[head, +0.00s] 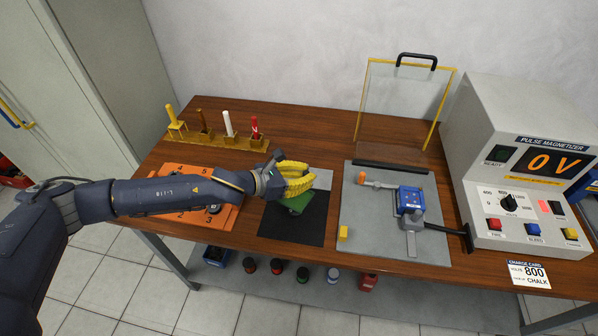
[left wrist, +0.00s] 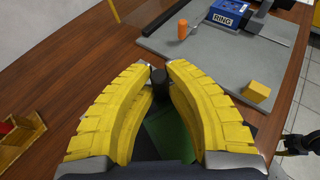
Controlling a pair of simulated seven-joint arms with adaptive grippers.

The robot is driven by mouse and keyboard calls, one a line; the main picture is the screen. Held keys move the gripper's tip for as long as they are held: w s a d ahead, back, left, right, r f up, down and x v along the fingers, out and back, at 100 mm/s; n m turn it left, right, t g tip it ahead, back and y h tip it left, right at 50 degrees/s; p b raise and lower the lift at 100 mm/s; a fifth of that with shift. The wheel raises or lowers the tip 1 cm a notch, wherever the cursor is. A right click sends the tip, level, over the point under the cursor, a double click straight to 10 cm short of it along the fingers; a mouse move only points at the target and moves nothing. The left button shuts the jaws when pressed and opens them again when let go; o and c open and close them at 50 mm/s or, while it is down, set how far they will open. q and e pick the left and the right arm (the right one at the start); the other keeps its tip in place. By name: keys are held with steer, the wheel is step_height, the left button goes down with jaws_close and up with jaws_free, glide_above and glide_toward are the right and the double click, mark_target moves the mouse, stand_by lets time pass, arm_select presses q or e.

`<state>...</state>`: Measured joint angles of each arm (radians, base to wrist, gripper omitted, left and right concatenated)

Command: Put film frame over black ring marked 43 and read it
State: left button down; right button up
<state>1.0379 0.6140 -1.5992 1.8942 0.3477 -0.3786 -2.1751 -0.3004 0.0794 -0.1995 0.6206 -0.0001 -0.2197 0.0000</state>
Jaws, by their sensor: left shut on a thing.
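My left gripper (head: 297,180) has yellow ribbed fingers and is shut on the film frame's black grip (left wrist: 158,80). The green film (head: 295,203) shows just under the fingers, above the black mat (head: 290,228); it also shows between the fingers in the left wrist view (left wrist: 166,135). I cannot tell whether the frame touches anything below. The orange tray (head: 168,172) with numbered places lies left of the mat, partly under my left arm. A dark ring (head: 214,208) shows on it, but its marking is unreadable. The 43 mark is not visible anywhere.
A grey plate (head: 360,248) with a blue RING device (head: 410,200) and a yellow block (head: 343,232) lies right of the mat. The pulse magnetizer (head: 520,140) reads 0 V. A clear yellow-edged shield (head: 405,95) stands behind. Colored markers (head: 229,123) stand at the back left.

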stand_by(0.4)
arm_select(q)
steer(key=shift+f, duration=2.65)
stand_by(1.0)
steer(key=shift+r, duration=2.95)
steer(key=shift+w, duration=0.1)
